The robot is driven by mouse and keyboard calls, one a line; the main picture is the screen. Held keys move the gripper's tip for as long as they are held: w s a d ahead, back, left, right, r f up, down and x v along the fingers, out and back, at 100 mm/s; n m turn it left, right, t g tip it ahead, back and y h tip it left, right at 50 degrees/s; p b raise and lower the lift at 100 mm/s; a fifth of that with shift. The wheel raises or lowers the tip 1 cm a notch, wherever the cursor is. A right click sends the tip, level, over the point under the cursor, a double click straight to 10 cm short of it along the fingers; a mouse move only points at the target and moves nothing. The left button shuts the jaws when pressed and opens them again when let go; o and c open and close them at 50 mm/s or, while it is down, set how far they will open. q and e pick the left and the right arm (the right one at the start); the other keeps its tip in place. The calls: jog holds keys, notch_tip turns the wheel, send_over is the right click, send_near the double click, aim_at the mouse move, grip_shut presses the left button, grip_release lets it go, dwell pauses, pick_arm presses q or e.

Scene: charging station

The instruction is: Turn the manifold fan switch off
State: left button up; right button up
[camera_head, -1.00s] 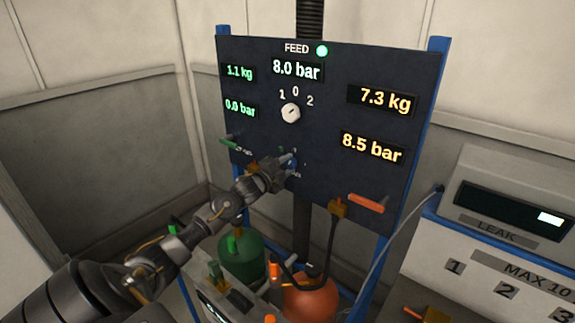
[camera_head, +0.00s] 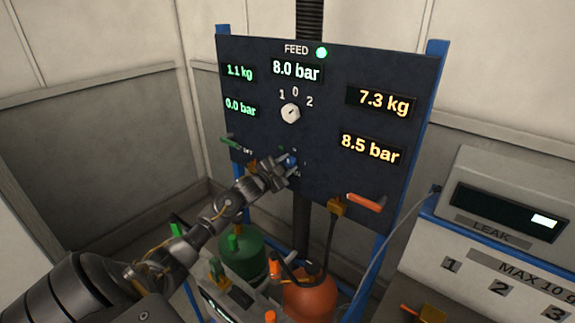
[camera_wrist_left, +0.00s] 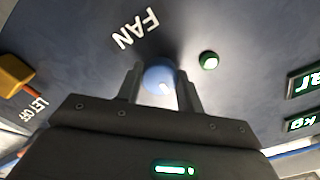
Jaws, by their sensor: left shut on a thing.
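The dark panel (camera_head: 330,75) carries a blue fan switch knob (camera_head: 291,160) low in its middle. In the left wrist view the knob (camera_wrist_left: 159,77) sits between the two fingers, below the FAN label (camera_wrist_left: 136,29), with a white mark on its lower right. My left gripper (camera_head: 284,168) is shut on the knob, its arm coming in from the lower left. A small lamp with a green rim (camera_wrist_left: 209,61) is right of the knob in the wrist view. My right gripper is not in view.
A white selector knob (camera_head: 290,113) sits above, under the 8.0 bar display (camera_head: 296,70). An orange lever (camera_head: 366,203) and a green lever (camera_head: 231,142) flank the gripper. Green (camera_head: 242,257) and orange (camera_head: 310,297) cylinders stand below. The leak unit (camera_head: 505,215) is at right.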

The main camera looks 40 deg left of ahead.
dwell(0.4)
pick_arm(q)
jog(key=o, duration=1)
jog(key=s+b, duration=0.3)
jog(key=s, duration=0.8)
jog(key=shift+b, duration=0.3)
jog(key=shift+w+d, duration=0.1)
jog(key=shift+d, duration=0.05)
